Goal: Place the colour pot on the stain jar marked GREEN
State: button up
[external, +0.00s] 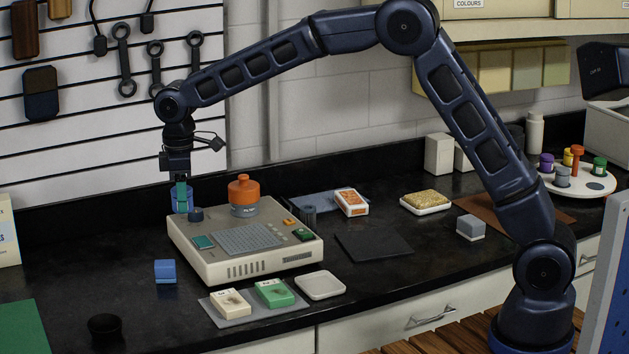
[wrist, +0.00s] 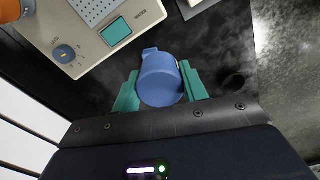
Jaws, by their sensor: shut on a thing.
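My gripper (external: 182,198) is shut on a blue pot (wrist: 160,80), a rounded pot with a small tab on one side. The teal fingers grip it from both sides in the wrist view. In the external view the pot shows around the fingers, raised beside the left back corner of a beige machine. At the far right, a round white tray (external: 577,188) holds several small jars: purple (external: 546,162), yellow (external: 568,157), orange-red (external: 577,158), grey-blue (external: 562,176) and green (external: 599,167). No GREEN marking is readable there.
The beige machine (external: 275,268) carries an orange-topped jar (external: 243,195). A blue block (external: 165,271) and dark cup (external: 104,328) are at front left. Dark counter left of the machine is largely clear.

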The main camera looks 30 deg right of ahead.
jog(key=w+d+f+m, duration=0.1)
jog(key=w+d, duration=0.3)
jog(key=d, duration=0.6)
jog(key=w+d+f+m, duration=0.1)
jog(key=w+d, duration=0.3)
jog(key=d, duration=0.6)
jog(key=w+d+f+m, duration=0.2)
jog(key=w+d, duration=0.2)
jog(key=d, duration=0.5)
jog(key=s+d+f+m, duration=0.2)
jog(key=d+m, duration=0.1)
jog(key=d, duration=2.6)
jog(key=s+d+m, duration=0.2)
jog(key=s+d, duration=0.2)
jog(key=d, duration=0.5)
jog(key=s+d+m, duration=0.1)
jog(key=s+d, duration=0.4)
jog(key=d, duration=0.4)
jog(key=s+d+r+m, duration=0.2)
jog(key=d+r, duration=0.6)
jog(key=r, duration=0.1)
jog(key=s+d+r+m, duration=0.3)
jog(key=d+r, duration=0.4)
jog(key=r, duration=0.2)
jog(key=shift+n, duration=0.3)
jog(key=f, duration=1.9)
jog(key=shift+w+d+f, duration=0.3)
jog(key=shift+f, duration=0.1)
